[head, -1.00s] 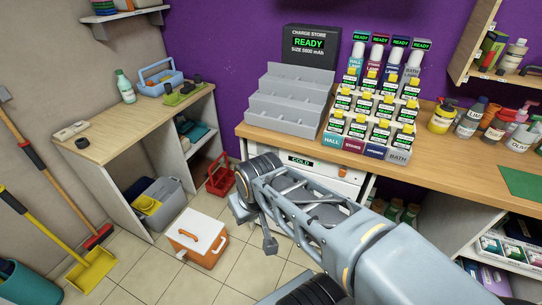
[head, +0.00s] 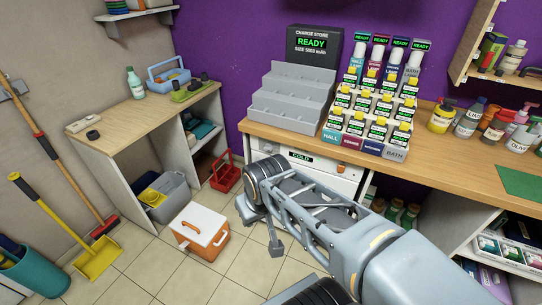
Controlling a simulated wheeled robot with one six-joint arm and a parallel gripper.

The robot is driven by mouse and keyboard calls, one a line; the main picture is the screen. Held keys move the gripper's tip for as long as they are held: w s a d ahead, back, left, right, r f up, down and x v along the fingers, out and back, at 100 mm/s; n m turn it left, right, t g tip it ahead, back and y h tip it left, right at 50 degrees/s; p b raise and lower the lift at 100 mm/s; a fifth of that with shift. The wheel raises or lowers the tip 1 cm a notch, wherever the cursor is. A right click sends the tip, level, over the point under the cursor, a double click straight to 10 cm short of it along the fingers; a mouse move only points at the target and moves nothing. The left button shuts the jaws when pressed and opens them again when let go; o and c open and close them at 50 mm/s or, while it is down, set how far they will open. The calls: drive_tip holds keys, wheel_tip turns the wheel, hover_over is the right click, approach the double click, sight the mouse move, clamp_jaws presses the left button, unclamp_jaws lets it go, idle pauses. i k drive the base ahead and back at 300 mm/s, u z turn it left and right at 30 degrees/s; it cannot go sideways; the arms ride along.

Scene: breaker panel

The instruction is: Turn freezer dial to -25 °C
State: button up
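A white freezer (head: 335,165) stands under the wooden counter, with a dark label reading COLD (head: 301,156) on its upper front. A small round dark mark shows to the right of the label, too small to tell whether it is the dial. My arm covers most of the freezer's lower front. My gripper (head: 276,246) hangs at the end of the arm, low in front of the freezer and above the tiled floor. It is small and partly hidden, and I cannot tell whether its fingers are open. Nothing shows held in it.
An orange and white cooler (head: 201,232) and a red caddy (head: 225,174) stand on the floor left of my arm. The counter (head: 440,165) above holds a grey stepped rack (head: 290,95) and several labelled devices. Tiled floor (head: 150,270) is free at front left.

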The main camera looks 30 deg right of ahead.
sight(269, 147)
drive_tip(key=z, duration=0.6)
drive_tip(key=k, duration=0.15)
drive_tip(key=u, duration=1.2)
drive_tip(key=i, duration=1.1)
drive_tip(key=z, duration=0.5)
